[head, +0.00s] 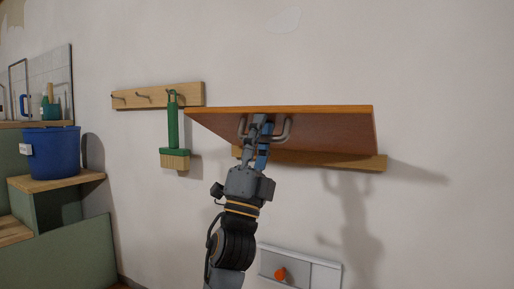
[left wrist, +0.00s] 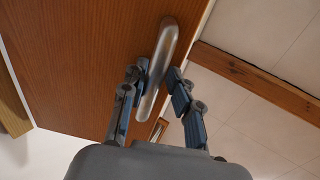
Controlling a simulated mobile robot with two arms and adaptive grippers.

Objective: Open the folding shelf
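The folding shelf (head: 335,128) is a reddish-brown board on the wall. It stands out from the wall at a slant, with its handle face showing. A metal bar handle (head: 285,131) is on that face. My left gripper (head: 262,122) is at the handle, its arm reaching up from below. My right gripper is not in view.
A wooden wall rail (head: 340,159) runs below the board. To the left are a hook rack (head: 190,95) with a hanging green brush (head: 173,130) and a blue bucket (head: 52,153) on a step. A wall box with an orange knob (head: 280,273) is below. The wall to the right is bare.

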